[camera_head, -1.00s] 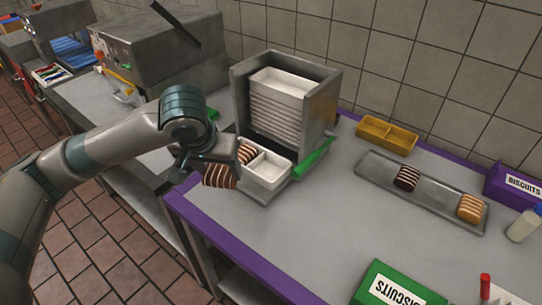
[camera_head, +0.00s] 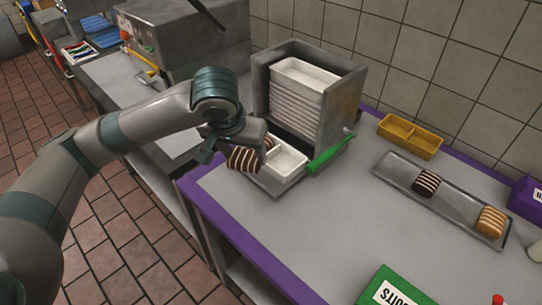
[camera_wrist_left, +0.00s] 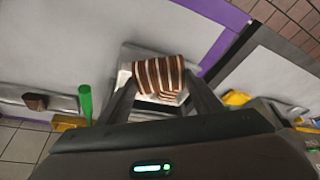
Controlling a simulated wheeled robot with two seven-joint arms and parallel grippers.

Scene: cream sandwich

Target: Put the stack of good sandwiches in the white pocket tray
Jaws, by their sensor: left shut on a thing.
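My left gripper (camera_head: 232,140) is shut on a brown sandwich stack (camera_head: 243,161) with pale stripes. It holds the stack at the left end of the white pocket tray (camera_head: 289,163), overlapping that end in the head view. I cannot tell whether they touch. The tray's right pocket is empty. Another striped piece (camera_head: 269,143) shows partly behind the held stack, in or over the left pocket. In the left wrist view, the held stack (camera_wrist_left: 158,73) sits between the fingers, with a smaller striped piece (camera_wrist_left: 170,95) beyond its lower edge. My right gripper is out of view.
A metal dispenser (camera_head: 345,100) with several stacked white trays and a green bar (camera_head: 331,153) stands behind the tray. A yellow two-pocket tray (camera_head: 410,138) is further right. A metal tray (camera_head: 400,175) bears a dark sandwich (camera_head: 427,183) and a light one (camera_head: 490,221).

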